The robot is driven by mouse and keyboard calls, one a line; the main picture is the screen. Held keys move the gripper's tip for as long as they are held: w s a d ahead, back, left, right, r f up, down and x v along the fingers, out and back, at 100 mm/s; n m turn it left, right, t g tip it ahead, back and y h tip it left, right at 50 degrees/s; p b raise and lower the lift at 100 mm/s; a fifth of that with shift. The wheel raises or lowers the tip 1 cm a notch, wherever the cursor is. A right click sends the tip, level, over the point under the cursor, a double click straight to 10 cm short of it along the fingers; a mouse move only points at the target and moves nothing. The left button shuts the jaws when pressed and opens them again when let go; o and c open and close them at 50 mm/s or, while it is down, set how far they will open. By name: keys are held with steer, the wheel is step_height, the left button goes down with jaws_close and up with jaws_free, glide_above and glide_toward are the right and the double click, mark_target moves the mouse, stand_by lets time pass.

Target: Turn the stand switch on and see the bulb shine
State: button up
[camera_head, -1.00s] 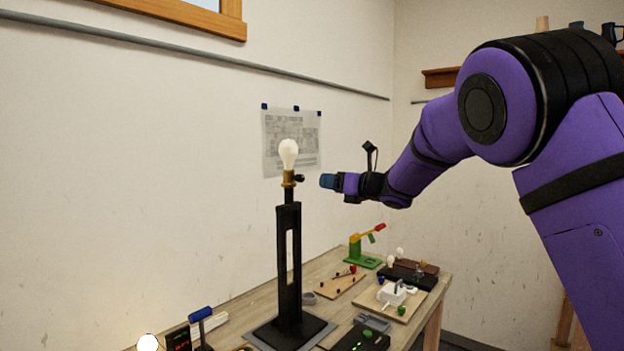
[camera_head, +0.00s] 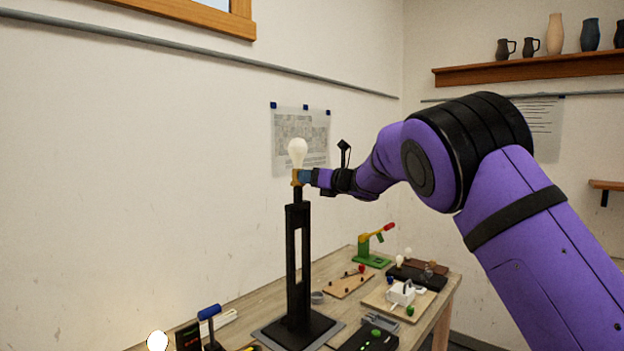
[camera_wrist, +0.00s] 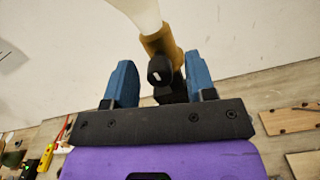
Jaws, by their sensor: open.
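The stand (camera_head: 292,255) is a tall black post on a dark base plate, with a brass socket and a bulb (camera_head: 297,152) on top. The bulb looks off-white; I cannot tell whether it is lit. In the wrist view the switch (camera_wrist: 160,70) is a black knob with a small white mark, on the side of the brass socket (camera_wrist: 160,42). My gripper (camera_head: 303,177) is at socket height; its blue fingers show in the wrist view (camera_wrist: 161,84). They are open, one on each side of the knob, with gaps between. In the head view the gripper hides the knob.
The workbench (camera_head: 346,311) holds a green clamp-like stand (camera_head: 372,257), a wooden board (camera_head: 349,284), a board with a white box (camera_head: 401,293) and a black box with green lights (camera_head: 366,338). A glowing bulb (camera_head: 157,341) stands at the front left.

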steer(key=c, duration=0.9)
steer(key=shift+c, duration=0.2)
steer(key=shift+m, duration=9)
